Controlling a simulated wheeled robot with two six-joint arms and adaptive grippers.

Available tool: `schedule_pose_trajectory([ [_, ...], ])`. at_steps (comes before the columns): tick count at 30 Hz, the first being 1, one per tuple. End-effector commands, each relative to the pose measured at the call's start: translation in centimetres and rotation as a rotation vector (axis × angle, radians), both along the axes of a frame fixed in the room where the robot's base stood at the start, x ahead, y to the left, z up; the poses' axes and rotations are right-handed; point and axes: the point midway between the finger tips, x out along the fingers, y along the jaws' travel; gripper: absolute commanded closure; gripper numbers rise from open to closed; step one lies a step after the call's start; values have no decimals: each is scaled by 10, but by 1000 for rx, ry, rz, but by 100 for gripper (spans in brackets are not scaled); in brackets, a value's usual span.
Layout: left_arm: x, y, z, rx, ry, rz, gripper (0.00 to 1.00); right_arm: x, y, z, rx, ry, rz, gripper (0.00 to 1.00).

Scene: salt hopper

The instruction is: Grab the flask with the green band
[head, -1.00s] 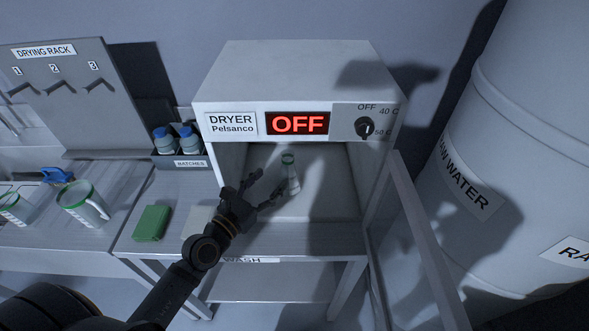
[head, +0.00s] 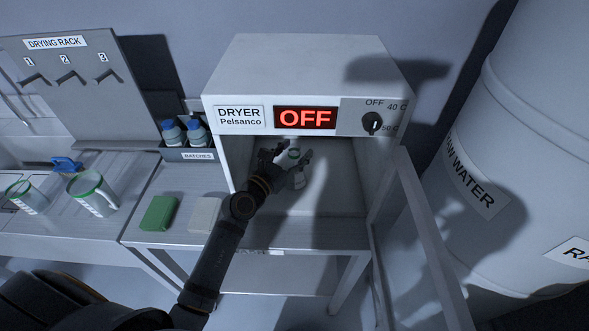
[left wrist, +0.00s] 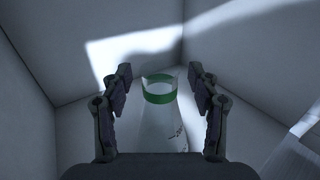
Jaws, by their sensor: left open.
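The flask with the green band (left wrist: 158,115) stands inside the dryer, clear and narrow at the neck. In the left wrist view its green-banded neck is between my open fingers, with a gap on each side. In the head view the flask (head: 297,178) is partly hidden by my gripper. My left gripper (head: 289,156) is open, reaching into the dryer at the flask's neck. The left wrist view shows the same open gripper (left wrist: 158,88). My right gripper is in neither view.
The dryer (head: 305,75) reads OFF, and its door (head: 420,235) stands open at the right. Green (head: 158,213) and pale (head: 204,214) blocks lie on the bench at left. Green-rimmed jugs (head: 92,193) stand farther left. A large raw water tank (head: 520,130) is at right.

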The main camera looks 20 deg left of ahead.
Motion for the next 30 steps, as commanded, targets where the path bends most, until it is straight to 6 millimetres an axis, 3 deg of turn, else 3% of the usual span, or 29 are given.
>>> schedule_pose_trajectory([
  [2, 0, 0, 0, 0, 0, 0, 41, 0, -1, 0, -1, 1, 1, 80],
  [15, 0, 0, 0, 0, 0, 0, 100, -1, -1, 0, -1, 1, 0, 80],
  [30, 1, 2, 6, 1, -1, -2, 100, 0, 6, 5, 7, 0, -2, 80],
])
